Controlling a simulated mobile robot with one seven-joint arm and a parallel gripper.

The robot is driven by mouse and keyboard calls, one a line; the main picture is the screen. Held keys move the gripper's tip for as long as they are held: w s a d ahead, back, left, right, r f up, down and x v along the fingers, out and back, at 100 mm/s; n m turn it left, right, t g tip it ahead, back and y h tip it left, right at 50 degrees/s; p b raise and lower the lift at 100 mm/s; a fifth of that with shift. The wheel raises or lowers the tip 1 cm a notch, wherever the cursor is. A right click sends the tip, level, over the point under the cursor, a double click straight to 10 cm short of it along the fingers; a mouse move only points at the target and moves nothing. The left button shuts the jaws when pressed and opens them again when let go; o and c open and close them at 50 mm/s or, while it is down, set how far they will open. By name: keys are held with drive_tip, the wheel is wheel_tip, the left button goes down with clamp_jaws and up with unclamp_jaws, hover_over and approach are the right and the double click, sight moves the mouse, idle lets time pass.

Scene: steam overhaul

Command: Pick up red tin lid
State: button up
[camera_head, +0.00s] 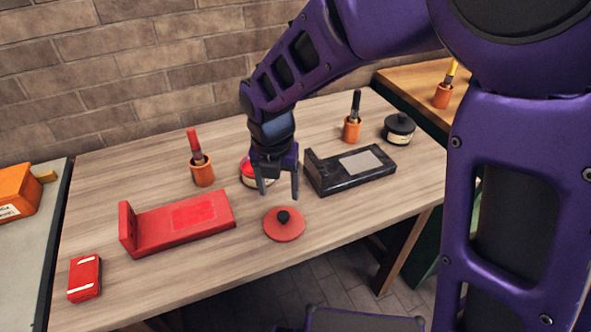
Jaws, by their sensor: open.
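The red tin lid (291,229) is a flat red disc with a small dark knob in the middle. It lies flat on the wooden table, near the front edge. My gripper (279,192) is open and empty, pointing down. In the picture it is just above the lid, apart from it, and the knob shows below the fingers. A tin (247,174) with red contents and a pale label stands behind my gripper, which hides part of it.
The red stand (182,222) is left of the lid, and the black stand (348,170) is to its right. Orange cups (202,172) and (351,130) hold brushes. A dark lidded tin (398,129) stands at the back right. A red box (85,277) lies at the front left. Bare table surrounds the lid.

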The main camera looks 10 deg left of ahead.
sight(283, 215)
drive_tip(key=f, duration=0.3)
drive_tip(key=shift+w+f, duration=0.2)
drive_tip(key=shift+f, duration=0.05)
drive_tip(key=shift+w+d+f+b, duration=0.15)
drive_tip(key=shift+f+b, duration=0.3)
drive_tip(key=shift+f, duration=0.9)
drive_tip(key=shift+w+d+f+b, duration=0.15)
drive_tip(key=shift+f+b, duration=0.3)
drive_tip(key=shift+f, duration=0.85)
drive_tip(key=shift+s, duration=0.1)
drive_tip(key=shift+c, duration=0.3)
clamp_jaws()
